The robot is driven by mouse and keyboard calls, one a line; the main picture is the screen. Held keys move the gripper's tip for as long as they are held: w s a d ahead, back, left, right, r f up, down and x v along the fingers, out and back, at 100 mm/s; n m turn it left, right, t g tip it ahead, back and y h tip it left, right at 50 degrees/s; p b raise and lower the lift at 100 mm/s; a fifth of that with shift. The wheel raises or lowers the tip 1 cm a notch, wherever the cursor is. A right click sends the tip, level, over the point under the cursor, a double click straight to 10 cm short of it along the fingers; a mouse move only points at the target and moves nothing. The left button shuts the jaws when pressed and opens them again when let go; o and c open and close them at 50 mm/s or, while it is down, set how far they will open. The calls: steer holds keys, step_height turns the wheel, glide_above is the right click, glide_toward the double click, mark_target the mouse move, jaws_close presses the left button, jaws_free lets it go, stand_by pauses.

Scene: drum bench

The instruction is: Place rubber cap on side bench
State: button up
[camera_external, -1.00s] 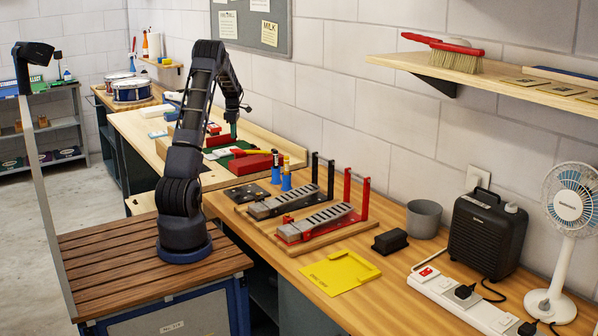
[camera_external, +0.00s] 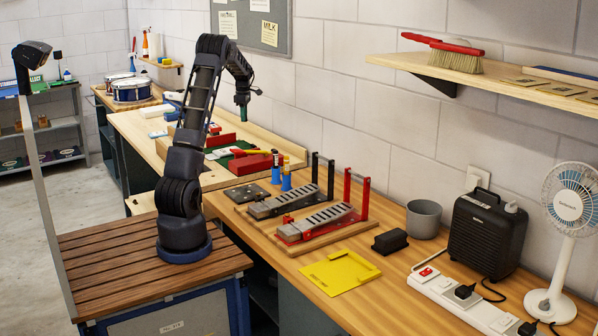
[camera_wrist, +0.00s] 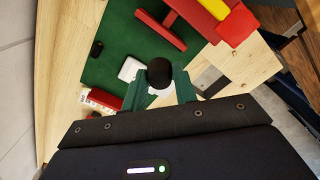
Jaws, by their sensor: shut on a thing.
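In the wrist view a round black rubber cap (camera_wrist: 159,73) sits between the green fingers of my gripper (camera_wrist: 159,88). The gripper is shut on it. In the external view my gripper (camera_external: 242,108) hangs fingers-down, raised above the back wooden bench (camera_external: 150,128), over the area of the green mat and red parts. The cap is too small to make out there. I cannot tell from the frames which bench is the side bench.
The green mat (camera_wrist: 115,60) holds red blocks (camera_wrist: 160,30), a white piece (camera_wrist: 130,68) and another small black piece (camera_wrist: 96,49). The nearer bench (camera_external: 400,285) carries metal bar instruments (camera_external: 318,223), a yellow plate (camera_external: 341,272), a grey pot (camera_external: 424,220) and a fan (camera_external: 567,210).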

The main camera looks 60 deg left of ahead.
steer(key=w+d+m, duration=0.1)
steer(key=w+d, duration=0.4)
steer(key=d, duration=0.3)
steer(key=w+d+m, duration=0.2)
steer(key=w+d, duration=0.3)
steer(key=d, duration=0.3)
steer(key=w+d+r+m, duration=0.1)
steer(key=w+d+m, duration=0.2)
steer(key=d, duration=1.8)
steer(key=w+d+m, duration=0.2)
steer(key=d+m, duration=0.2)
steer(key=d, duration=1.7)
step_height(320, 180, down, 19)
steer(key=shift+f, duration=0.15)
steer(key=shift+f, duration=0.15)
steer(key=o, duration=0.9)
steer(key=shift+o, duration=0.2)
